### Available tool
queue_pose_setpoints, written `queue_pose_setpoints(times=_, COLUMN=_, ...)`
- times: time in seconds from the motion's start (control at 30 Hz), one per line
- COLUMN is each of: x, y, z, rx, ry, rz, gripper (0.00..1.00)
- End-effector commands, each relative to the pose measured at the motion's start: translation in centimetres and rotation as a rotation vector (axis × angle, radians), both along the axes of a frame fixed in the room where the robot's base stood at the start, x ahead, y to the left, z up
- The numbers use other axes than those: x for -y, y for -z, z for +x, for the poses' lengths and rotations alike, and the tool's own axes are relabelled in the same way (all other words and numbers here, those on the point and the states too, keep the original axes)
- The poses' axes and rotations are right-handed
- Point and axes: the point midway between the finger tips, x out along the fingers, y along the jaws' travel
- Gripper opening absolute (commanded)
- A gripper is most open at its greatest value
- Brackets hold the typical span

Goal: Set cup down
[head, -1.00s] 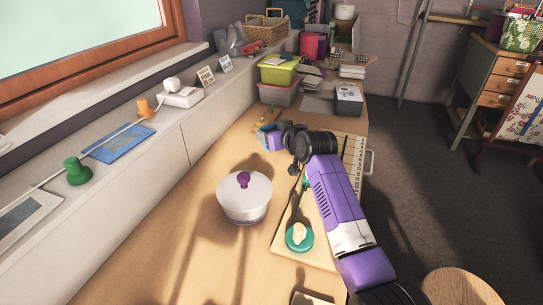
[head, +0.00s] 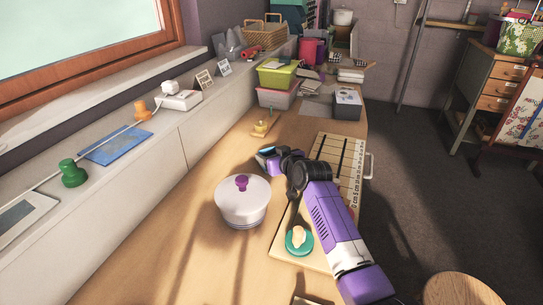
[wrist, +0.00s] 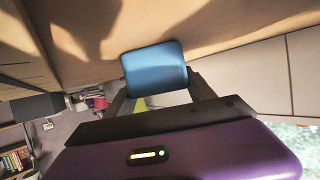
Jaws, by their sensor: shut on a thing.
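A small blue cup (wrist: 155,70) sits between the two dark fingers of my gripper (wrist: 157,92) in the wrist view, which is shut on it. In the head view, my gripper (head: 275,155) is over the wooden table (head: 195,205), just behind the white lidded pot. The cup (head: 265,151) shows there as a small blue patch, partly hidden by the gripper. I cannot tell whether the cup touches the table.
The white pot (head: 243,208) with a purple knob stands close in front. A marked board (head: 338,160) lies to the right, and a green round item (head: 299,241) is near its front end.

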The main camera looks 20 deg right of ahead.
Motion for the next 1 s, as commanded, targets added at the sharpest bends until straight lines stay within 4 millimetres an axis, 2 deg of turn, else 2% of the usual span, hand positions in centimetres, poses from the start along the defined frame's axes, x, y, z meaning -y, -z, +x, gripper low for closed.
queue_pose_setpoints(times=0.03, x=0.0, y=0.3, z=0.0, rx=0.000, ry=0.000, rz=0.000, gripper=0.24)
queue_pose_setpoints(times=0.07, x=0.0, y=0.2, z=0.0, rx=0.000, ry=0.000, rz=0.000, gripper=0.69)
queue_pose_setpoints(times=0.13, x=0.0, y=0.1, z=0.0, rx=0.000, ry=0.000, rz=0.000, gripper=0.83)
queue_pose_setpoints(times=0.17, x=0.0, y=0.1, z=0.0, rx=0.000, ry=0.000, rz=0.000, gripper=0.85)
queue_pose_setpoints(times=0.57, x=0.0, y=-0.3, z=-0.1, rx=0.000, ry=0.000, rz=0.001, gripper=0.85)
queue_pose_setpoints(times=0.77, x=0.4, y=-1.1, z=-2.0, rx=0.000, ry=0.001, rz=0.002, gripper=0.85)
queue_pose_setpoints(times=1.0, x=0.9, y=-2.6, z=-5.7, rx=0.001, ry=0.001, rz=0.001, gripper=0.85)
